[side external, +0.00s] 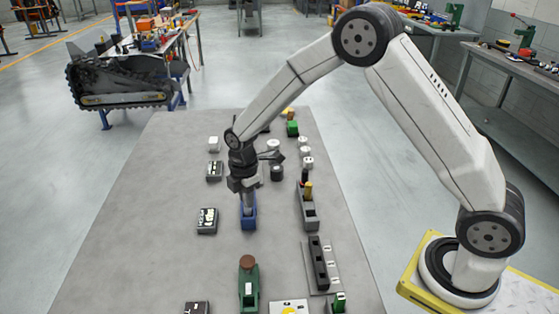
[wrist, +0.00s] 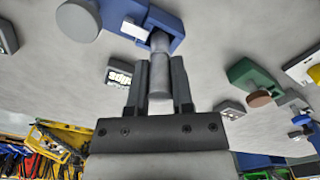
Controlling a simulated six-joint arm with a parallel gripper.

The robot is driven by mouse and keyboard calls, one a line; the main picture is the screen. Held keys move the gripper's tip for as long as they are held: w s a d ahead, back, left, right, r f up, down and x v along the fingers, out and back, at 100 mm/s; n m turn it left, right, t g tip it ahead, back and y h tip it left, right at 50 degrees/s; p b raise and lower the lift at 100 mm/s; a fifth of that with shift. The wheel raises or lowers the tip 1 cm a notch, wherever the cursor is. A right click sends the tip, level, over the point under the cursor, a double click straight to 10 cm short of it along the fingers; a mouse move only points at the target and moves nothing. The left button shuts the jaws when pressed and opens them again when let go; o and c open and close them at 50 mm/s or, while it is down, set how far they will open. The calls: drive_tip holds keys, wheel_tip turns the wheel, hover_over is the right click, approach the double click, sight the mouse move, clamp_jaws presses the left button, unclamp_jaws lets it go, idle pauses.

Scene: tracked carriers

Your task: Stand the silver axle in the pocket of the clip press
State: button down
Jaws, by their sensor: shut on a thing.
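My gripper (wrist: 160,82) is shut on the silver axle (wrist: 158,70), a stepped grey cylinder. In the side view my gripper (side external: 247,190) points down, with the axle (side external: 247,205) showing below it, upright. The axle's lower end is at a blue fixture (side external: 249,221), which also shows in the wrist view (wrist: 160,15) with a white label. The end overlaps the blue body; I cannot tell how deep it sits in it. A green fixture (side external: 249,287) with a brown round top stands nearer the camera. I cannot read which fixture is the clip press.
A dark box (side external: 207,221) labelled clips lies left of the blue fixture. A grey holder (side external: 308,212) and a long dark rack (side external: 319,262) stand to the right. Several small white and dark parts lie farther back. The grey table (side external: 150,215) is bare at the left.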

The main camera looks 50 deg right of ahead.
drive_tip(key=shift+f, duration=0.8)
idle(1.2)
unclamp_jaws()
idle(0.5)
drive_tip(key=shift+r, duration=0.15)
idle(0.4)
drive_tip(key=shift+r, duration=3.35)
drive_tip(key=s+d+r+m+t, duration=0.1)
drive_tip(key=s+d+m, duration=0.1)
drive_tip(key=s+m, duration=0.6)
drive_tip(key=s+d+r+m+t, duration=0.1)
drive_tip(key=s+d+m, duration=0.1)
drive_tip(key=s+m, duration=0.6)
drive_tip(key=s, duration=0.3)
drive_tip(key=shift+d+t, duration=0.3)
